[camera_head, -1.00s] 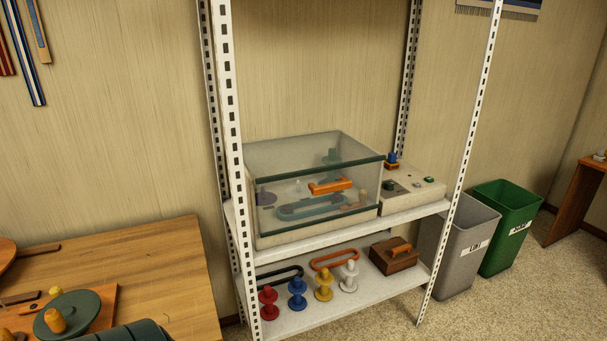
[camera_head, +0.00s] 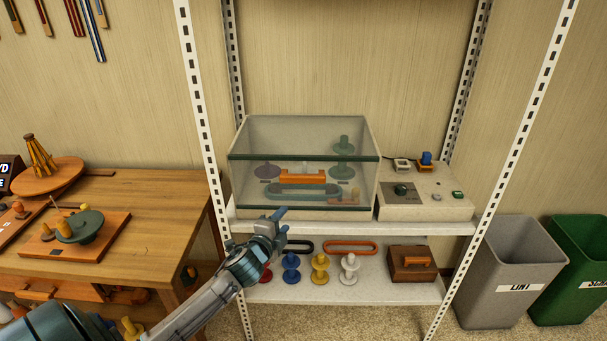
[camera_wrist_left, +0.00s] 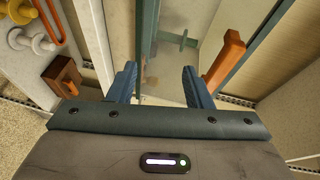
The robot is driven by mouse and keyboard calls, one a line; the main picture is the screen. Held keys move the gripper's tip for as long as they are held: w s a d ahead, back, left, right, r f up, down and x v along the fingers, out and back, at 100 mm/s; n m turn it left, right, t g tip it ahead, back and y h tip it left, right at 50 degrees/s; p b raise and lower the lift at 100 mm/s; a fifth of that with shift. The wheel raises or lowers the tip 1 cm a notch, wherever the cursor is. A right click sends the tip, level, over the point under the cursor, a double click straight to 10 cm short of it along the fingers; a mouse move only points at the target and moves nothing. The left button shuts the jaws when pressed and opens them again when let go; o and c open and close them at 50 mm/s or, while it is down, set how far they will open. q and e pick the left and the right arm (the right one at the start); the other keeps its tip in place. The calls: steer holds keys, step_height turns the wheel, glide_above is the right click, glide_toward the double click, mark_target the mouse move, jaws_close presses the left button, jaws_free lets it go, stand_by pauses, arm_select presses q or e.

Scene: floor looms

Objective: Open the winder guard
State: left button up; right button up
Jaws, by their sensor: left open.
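The winder guard (camera_head: 304,157) is a clear box cover with dark green edges on the shelf's middle board, and it is closed. Its orange handle (camera_head: 303,178) is on the front pane. A green belt and round parts show through the pane. My left gripper (camera_head: 277,214) is in front of the guard's lower edge, below and left of the handle. In the left wrist view its two blue fingers (camera_wrist_left: 161,84) are apart with nothing between them. The orange handle (camera_wrist_left: 223,62) stands there just right of the right finger. My right gripper is not in view.
A control box (camera_head: 425,204) with knobs and buttons stands right of the guard. Colored spools, such as a yellow one (camera_head: 320,268), and a wooden box (camera_head: 412,264) are on the lower board. White posts (camera_head: 204,120) frame the shelf. A wooden table (camera_head: 150,205) is at left, bins (camera_head: 510,265) at right.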

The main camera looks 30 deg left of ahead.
arm_select(q)
steer(key=m+t, duration=0.2)
glide_toward(301, 181)
steer(key=w, duration=0.1)
steer(key=w+p, duration=0.1)
steer(key=w, duration=0.1)
steer(key=w+a+p, duration=0.1)
steer(key=shift+w+r, duration=0.25)
steer(key=shift+r, duration=0.1)
steer(key=w, duration=0.1)
steer(key=w+p, duration=0.1)
steer(key=w, duration=0.1)
steer(key=w+p, duration=0.1)
steer(key=w, duration=0.1)
steer(key=shift+w+a+f, duration=0.15)
steer(key=shift+a, duration=0.25)
steer(key=shift+w+a+f, duration=0.1)
steer(key=shift+w, duration=0.5)
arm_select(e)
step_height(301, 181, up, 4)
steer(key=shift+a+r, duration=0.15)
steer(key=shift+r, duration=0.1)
arm_select(q)
jaws_close()
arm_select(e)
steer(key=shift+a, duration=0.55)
